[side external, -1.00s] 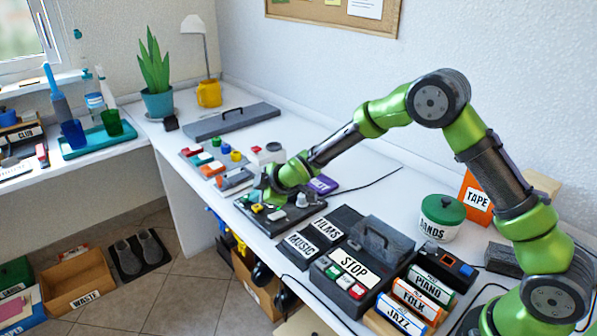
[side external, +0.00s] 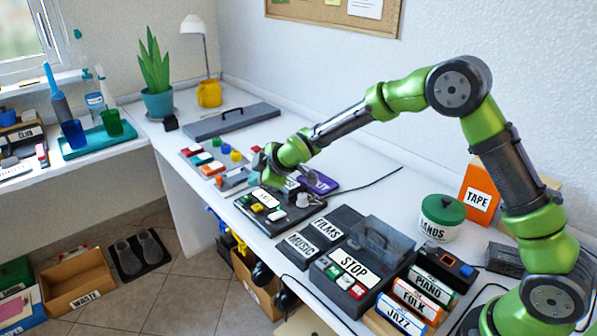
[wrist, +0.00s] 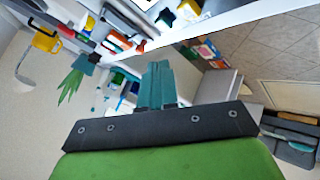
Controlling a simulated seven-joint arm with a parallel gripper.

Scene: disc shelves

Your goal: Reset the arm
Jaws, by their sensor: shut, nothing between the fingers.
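My green arm reaches from the right over the white desk in the side external view. My gripper (side external: 262,165) is above the desk, behind the dark player board (side external: 287,217) and near its left end, held clear of it. In the wrist view my gripper's teal fingers (wrist: 160,85) are together with nothing between them. The fingertips are small and partly hidden by the wrist in the side external view. The wrist view is tilted and looks across the room.
The STOP box (side external: 345,282), the FILMS case (side external: 327,228) and the JAZZ case (side external: 400,316) stand on the near desk. The green-lidded tub (side external: 440,218) and orange TAPE box (side external: 479,195) are near my arm. A purple case (side external: 318,182) lies behind the board.

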